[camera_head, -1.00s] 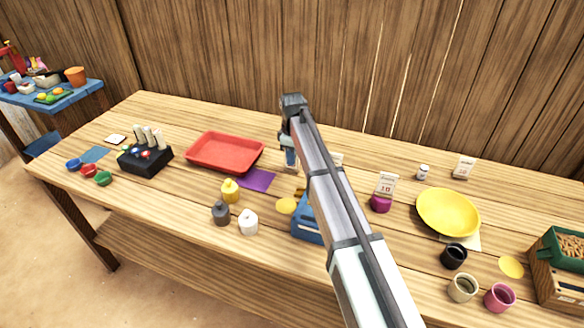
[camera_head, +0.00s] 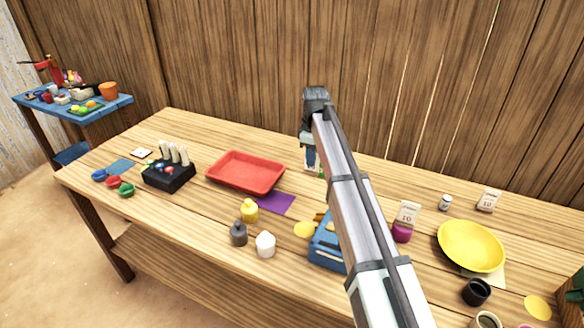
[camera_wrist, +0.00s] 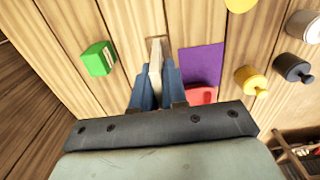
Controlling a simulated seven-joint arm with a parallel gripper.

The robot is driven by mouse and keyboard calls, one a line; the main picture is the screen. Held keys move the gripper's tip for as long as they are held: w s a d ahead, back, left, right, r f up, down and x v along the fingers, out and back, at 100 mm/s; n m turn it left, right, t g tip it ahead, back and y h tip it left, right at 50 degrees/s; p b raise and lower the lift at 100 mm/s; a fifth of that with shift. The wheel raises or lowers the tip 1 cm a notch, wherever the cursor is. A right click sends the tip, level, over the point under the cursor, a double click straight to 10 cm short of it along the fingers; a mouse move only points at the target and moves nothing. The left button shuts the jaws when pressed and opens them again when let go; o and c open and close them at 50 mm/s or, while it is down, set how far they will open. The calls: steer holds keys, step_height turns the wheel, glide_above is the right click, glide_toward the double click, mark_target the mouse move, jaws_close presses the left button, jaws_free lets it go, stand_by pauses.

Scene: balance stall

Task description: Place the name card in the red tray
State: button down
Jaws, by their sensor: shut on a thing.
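My gripper (camera_head: 311,163) is shut on a thin, pale name card (camera_wrist: 155,70), which stands on edge between its two blue fingers in the wrist view. In the head view the gripper is right of the red tray (camera_head: 246,172), apart from it, and appears to be above the table. The card's face cannot be read. The tray is empty and shallow; in the wrist view only a piece of it shows by the right finger (camera_wrist: 201,95).
A green block (camera_wrist: 98,58) stands left of the card in the wrist view. Yellow (camera_head: 250,210), grey and white bottles stand in front of the tray. A black holder (camera_head: 169,174) is left of it.

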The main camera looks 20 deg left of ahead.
steer(key=s+a+n, duration=0.1)
steer(key=s+a, duration=0.3)
steer(key=a, duration=0.3)
steer(key=m, duration=0.1)
glide_above(247, 177)
steer(key=shift+f, duration=4.55)
steer(key=shift+f, duration=0.1)
steer(key=c, duration=1.2)
jaws_free()
steer(key=shift+o, duration=0.2)
step_height(247, 177, up, 12)
